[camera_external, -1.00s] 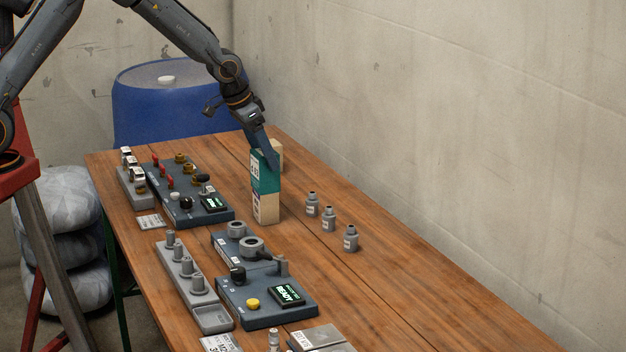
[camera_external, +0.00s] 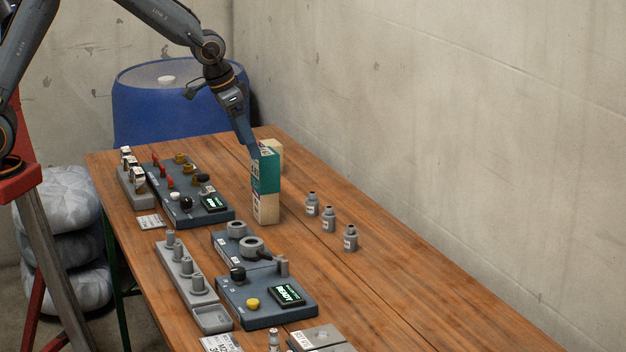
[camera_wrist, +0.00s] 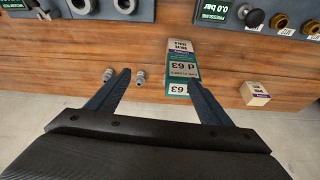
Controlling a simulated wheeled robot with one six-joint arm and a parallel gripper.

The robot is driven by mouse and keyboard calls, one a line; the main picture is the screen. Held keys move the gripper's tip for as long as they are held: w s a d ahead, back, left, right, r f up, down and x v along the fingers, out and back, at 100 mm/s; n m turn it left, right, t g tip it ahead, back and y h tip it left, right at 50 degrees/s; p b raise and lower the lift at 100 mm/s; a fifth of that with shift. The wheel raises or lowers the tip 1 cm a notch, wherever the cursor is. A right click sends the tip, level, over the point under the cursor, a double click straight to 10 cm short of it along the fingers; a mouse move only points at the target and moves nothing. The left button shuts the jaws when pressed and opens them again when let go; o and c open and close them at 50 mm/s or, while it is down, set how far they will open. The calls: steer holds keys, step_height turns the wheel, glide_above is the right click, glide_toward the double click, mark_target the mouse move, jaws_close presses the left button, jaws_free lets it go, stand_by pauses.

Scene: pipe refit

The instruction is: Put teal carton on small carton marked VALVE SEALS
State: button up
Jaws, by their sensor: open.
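The teal carton (camera_external: 266,172) stands upright on top of a small cream carton (camera_external: 265,208) on the wooden table. In the wrist view the teal carton (camera_wrist: 182,76) shows its label with "63", and the cream carton (camera_wrist: 181,47) shows beyond it with a label too small to read surely. My gripper (camera_external: 253,152) is open, close to the upper left of the teal carton. In the wrist view my gripper (camera_wrist: 155,75) has its fingers spread, with the teal carton near the right finger, which partly covers its edge.
Another small carton (camera_external: 276,153) stands behind the stack; it also shows in the wrist view (camera_wrist: 255,94). Several grey bottles (camera_external: 329,218) stand to the right. Control panels (camera_external: 188,190) and a fitting rack (camera_external: 191,280) line the table's left side.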

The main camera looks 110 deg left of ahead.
steer(key=d+f+m+h, duration=0.1)
steer(key=d+f+m, duration=0.1)
steer(key=d, duration=1.3)
steer(key=s+d+f+m, duration=0.1)
steer(key=s+d+m, duration=0.1)
steer(key=s+d, duration=0.3)
steer(key=s+d+f+m+g+h, duration=0.1)
steer(key=s+d, duration=0.4)
steer(key=d, duration=0.6)
steer(key=s+d+f+m+g, duration=0.1)
steer(key=s+d+f+m, duration=0.1)
steer(key=s+d, duration=0.3)
steer(key=d+m, duration=0.1)
steer(key=d, duration=0.3)
steer(key=shift+s+f+h, duration=0.3)
steer(key=shift+s+f, duration=0.05)
steer(key=shift+f, duration=0.05)
steer(key=shift+d, duration=0.1)
